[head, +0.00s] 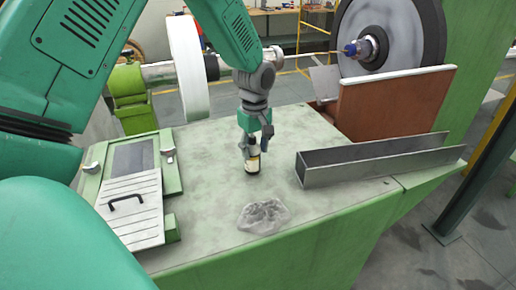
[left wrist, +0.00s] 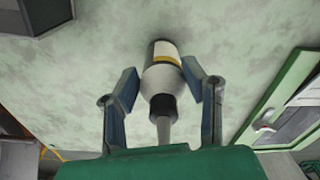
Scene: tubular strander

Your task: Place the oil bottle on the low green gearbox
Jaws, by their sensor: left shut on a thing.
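The oil bottle (head: 253,162) is a small dark bottle with a pale label, upright at the middle of the pale green gearbox top (head: 215,190). In the left wrist view the bottle (left wrist: 161,75) shows a white body, a yellow band, a dark collar and a grey nozzle pointing toward my palm. My left gripper (head: 253,146) points down and is shut on the bottle, one finger on each side. The bottle's base is at or very near the surface; I cannot tell whether it touches. My right gripper is not in view.
A grey metal channel (head: 375,160) lies to the right of the bottle. A crumpled clear bag (head: 263,216) lies in front. A hatch panel with a black handle (head: 127,200) is at the left. A brown plate (head: 390,105) and large wheel (head: 385,40) stand behind.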

